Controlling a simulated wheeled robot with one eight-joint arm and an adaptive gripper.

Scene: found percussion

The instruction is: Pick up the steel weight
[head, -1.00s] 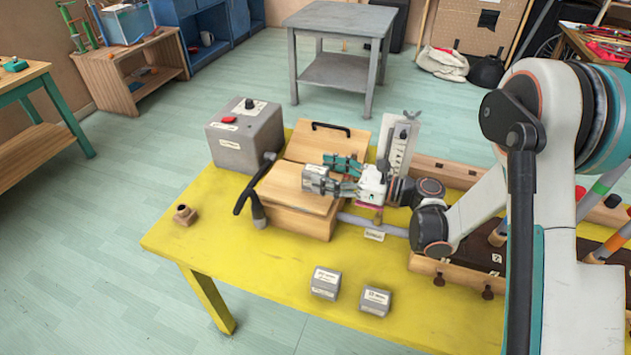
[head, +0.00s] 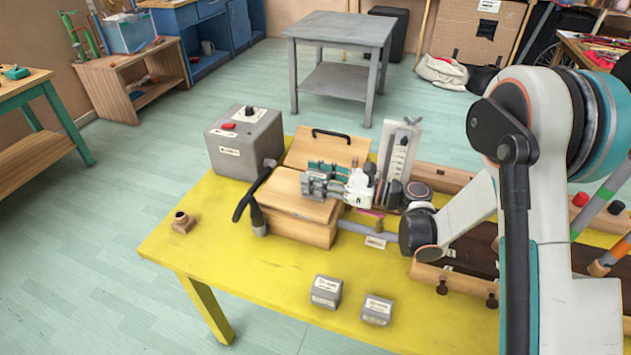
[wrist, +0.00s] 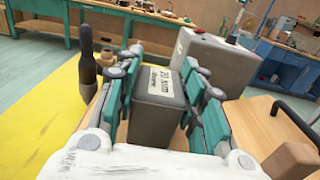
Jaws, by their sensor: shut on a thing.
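My gripper (head: 326,178) is shut on a grey block with a white label, the steel weight (head: 313,186), above the near part of the wooden box (head: 290,227). In the wrist view the weight (wrist: 159,99) sits upright between the teal finger pads, its printed label facing up toward the camera. I cannot tell whether its underside touches the box lid. Two similar grey labelled blocks stand on the yellow table, a left one (head: 326,291) and a right one (head: 376,310).
A grey control box (head: 243,143) with a red button stands behind left. A black-handled tool (head: 257,215) leans by the wooden box. The front-left tabletop is mostly clear.

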